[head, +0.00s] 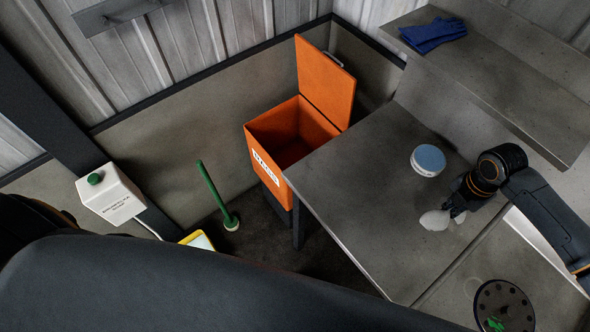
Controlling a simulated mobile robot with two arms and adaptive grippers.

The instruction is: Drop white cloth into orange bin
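A small crumpled white cloth (434,220) is at the grey table's right part, at the fingertips of my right gripper (456,208). The fingers overlap its edge; I cannot tell whether they are closed on it or whether it is lifted off the table. The orange bin (270,134) stands beyond the table's left end, with its lid (325,82) raised and its dark inside open to view. My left gripper is out of view; my dark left arm fills the lower left.
A round tub with a blue top (428,160) stands on the table (345,190) near my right gripper. Blue gloves (432,35) lie on the shelf (500,75) above. A green-handled brush (217,198) and a white dispenser (110,194) are left of the bin. A dark perforated disc (503,304) is lower right.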

